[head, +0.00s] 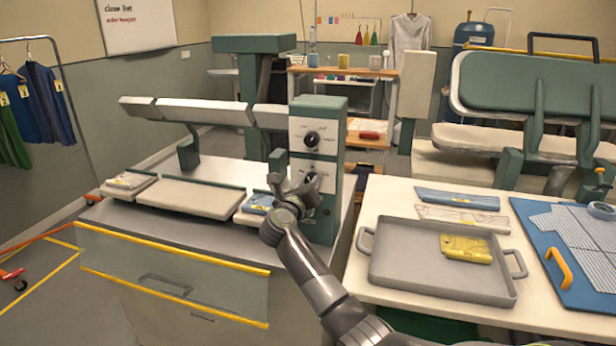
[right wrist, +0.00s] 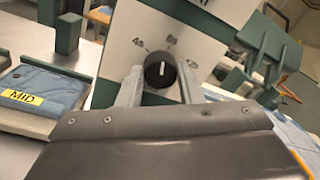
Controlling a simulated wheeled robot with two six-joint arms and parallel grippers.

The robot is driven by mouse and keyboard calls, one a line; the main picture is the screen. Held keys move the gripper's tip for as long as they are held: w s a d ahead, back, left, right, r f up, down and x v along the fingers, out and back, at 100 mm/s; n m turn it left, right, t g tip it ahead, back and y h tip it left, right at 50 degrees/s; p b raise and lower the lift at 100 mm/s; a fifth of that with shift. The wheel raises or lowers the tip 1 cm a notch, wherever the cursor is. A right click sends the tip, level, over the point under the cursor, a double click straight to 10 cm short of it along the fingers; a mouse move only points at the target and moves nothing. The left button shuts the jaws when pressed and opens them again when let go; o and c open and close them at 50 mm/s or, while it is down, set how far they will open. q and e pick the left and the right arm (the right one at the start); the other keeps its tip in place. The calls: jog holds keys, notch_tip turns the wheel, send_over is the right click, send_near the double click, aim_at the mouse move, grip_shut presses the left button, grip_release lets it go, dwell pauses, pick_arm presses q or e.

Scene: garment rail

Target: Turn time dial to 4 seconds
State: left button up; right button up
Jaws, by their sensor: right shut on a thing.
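The green control box (head: 333,150) on the press has a pale front panel with two black dials, an upper dial (head: 312,139) and a lower time dial (head: 310,178). My right gripper (head: 295,182) is at the lower dial and partly covers it. In the right wrist view the time dial (right wrist: 160,70) sits between the two fingers (right wrist: 160,84), which are shut on it. Its white pointer line points nearly straight up in that view, closer to the middle mark than to the "4s" mark (right wrist: 138,43) at upper left. My left gripper is not in view.
A blue folded garment (right wrist: 45,88) labelled MID lies left of the box. The press's raised upper bar (head: 190,110) is behind it. A grey tray (head: 410,265) with a yellow item (head: 466,248) stands on the white table at right.

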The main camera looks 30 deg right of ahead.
jog(key=shift+n+t+p, duration=0.4)
jog(key=shift+n+p, duration=3.8)
jog(key=shift+n, duration=0.1)
jog(key=shift+f, duration=0.1)
jog(key=o, duration=1)
jog(key=shift+b+v, duration=2)
jog(key=shift+v, duration=6.75)
